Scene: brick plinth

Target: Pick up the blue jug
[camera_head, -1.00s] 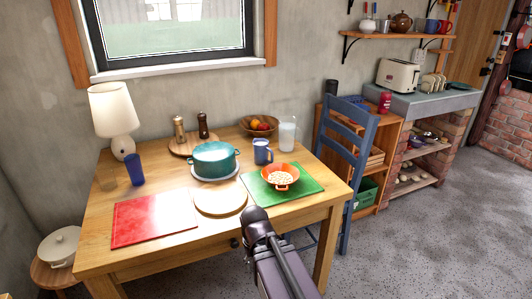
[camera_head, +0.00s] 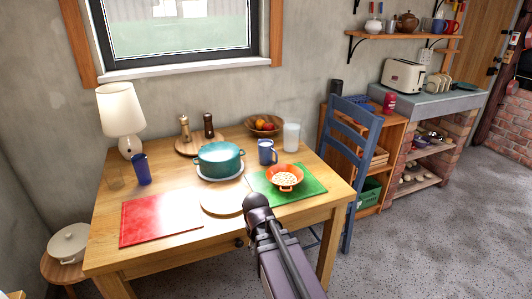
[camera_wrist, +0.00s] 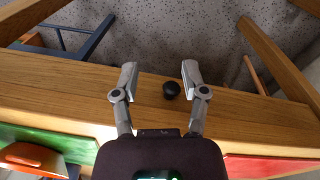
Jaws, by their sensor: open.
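The blue jug (camera_head: 267,151), a small blue vessel with a handle, stands upright on the wooden table, right of the teal pot (camera_head: 219,160) and behind the green mat. It does not show in the wrist view. My gripper (camera_wrist: 159,68) is open and empty in the wrist view, over the table's front edge with a dark round knob (camera_wrist: 172,90) between its fingers. In the head view my arm reaches up to the table's front edge, and the gripper itself cannot be made out.
An orange bowl (camera_head: 285,177) on the green mat (camera_head: 314,186) and a round board (camera_head: 221,201) lie in front of the jug. A pale tumbler (camera_head: 291,137) and fruit bowl (camera_head: 250,126) stand behind it. A blue cup (camera_head: 141,168) stands left. A blue chair (camera_head: 350,165) is at right.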

